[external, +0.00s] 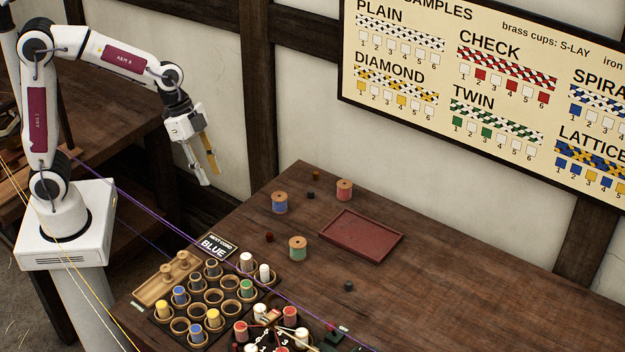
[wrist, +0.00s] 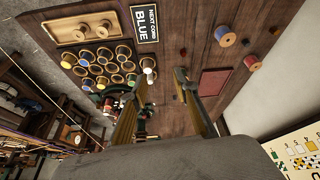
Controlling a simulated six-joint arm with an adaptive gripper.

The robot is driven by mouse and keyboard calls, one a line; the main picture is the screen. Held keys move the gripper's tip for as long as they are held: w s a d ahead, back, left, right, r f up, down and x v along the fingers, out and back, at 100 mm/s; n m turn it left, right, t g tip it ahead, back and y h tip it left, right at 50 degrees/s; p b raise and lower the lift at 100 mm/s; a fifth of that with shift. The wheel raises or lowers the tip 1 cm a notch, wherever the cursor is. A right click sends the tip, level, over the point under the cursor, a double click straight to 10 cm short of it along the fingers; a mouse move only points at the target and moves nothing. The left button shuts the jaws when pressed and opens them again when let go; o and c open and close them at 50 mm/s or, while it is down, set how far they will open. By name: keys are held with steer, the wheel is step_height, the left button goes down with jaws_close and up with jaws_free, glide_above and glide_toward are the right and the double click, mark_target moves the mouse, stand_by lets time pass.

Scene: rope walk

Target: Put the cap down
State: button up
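My gripper (external: 206,178) hangs in the air at the upper left, in front of the wall and left of the table. In the wrist view its two fingers (wrist: 156,78) stand apart, with nothing seen between them. Several small cap-like pieces lie loose on the table: a brown one (external: 315,175), a black one (external: 311,195), a dark red one (external: 269,237) and a dark grey one (external: 348,286). I cannot tell which is the task's cap. My gripper is well away from all of them.
A dark red tray (external: 398,246) lies empty on the table. Spools stand near it: blue (external: 280,203), pink (external: 344,190) and green (external: 297,249). A rack of cups (external: 213,296), a wooden peg tray (external: 150,290) and a "BLUE" sign (external: 215,246) are at the front left. The table's right side is clear.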

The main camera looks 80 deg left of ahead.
steer(key=s+a+r+n+t+y, duration=0.1)
steer(key=s+r+n, duration=0.2)
steer(key=s, duration=0.8)
steer(key=s+a+r+n+t+y, duration=0.1)
steer(key=s+a+r+n, duration=0.1)
steer(key=s, duration=0.9)
steer(key=shift+r+n+y, duration=0.4)
steer(key=shift+r+n, duration=0.2)
steer(key=shift+n, duration=0.6)
steer(key=shift+o, duration=0.6)
steer(key=shift+a, duration=0.15)
